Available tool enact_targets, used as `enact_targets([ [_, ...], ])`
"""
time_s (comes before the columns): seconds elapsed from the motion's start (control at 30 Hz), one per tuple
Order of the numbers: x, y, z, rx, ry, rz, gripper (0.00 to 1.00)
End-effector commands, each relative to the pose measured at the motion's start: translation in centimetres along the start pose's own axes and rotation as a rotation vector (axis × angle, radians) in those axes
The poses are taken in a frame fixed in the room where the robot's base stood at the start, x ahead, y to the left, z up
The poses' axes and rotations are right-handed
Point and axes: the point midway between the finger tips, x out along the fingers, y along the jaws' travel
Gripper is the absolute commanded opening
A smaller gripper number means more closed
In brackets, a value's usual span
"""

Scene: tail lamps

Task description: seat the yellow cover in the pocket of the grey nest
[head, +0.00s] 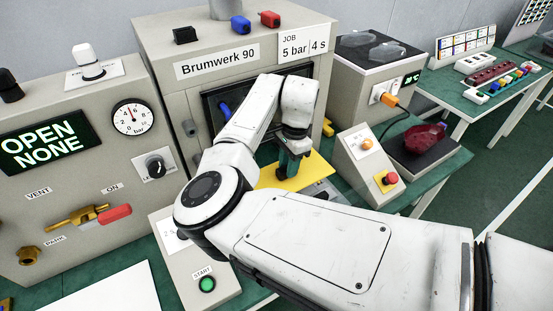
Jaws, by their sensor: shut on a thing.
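The yellow cover (268,179) is a flat yellow plate in front of the dark opening of the Brumwerk 90 machine. My gripper (290,174) points down at it from above, with its dark green fingers shut on it. The fingers and my arm hide part of the cover. A grey piece (322,189), perhaps the grey nest, shows just below and right of the cover's edge. Its pocket is hidden, and I cannot tell whether the cover touches it.
The Brumwerk 90 housing (165,50) stands close behind my gripper. A sloped button box (352,160) stands close on the right. The start box (205,265) is at the front left. A dark pad with a red lens (425,138) lies further right.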

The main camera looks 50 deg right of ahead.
Motion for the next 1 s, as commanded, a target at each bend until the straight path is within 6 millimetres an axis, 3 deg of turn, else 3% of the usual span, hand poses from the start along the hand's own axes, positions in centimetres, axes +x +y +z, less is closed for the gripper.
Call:
enact_targets([
  [0.57, 0.0, 0.1, 0.1, -0.001, 0.001, 0.002, 0.0],
  [1.0, 4.4, 0.0, -0.5, 0.0, 0.002, 0.001, 0.0],
])
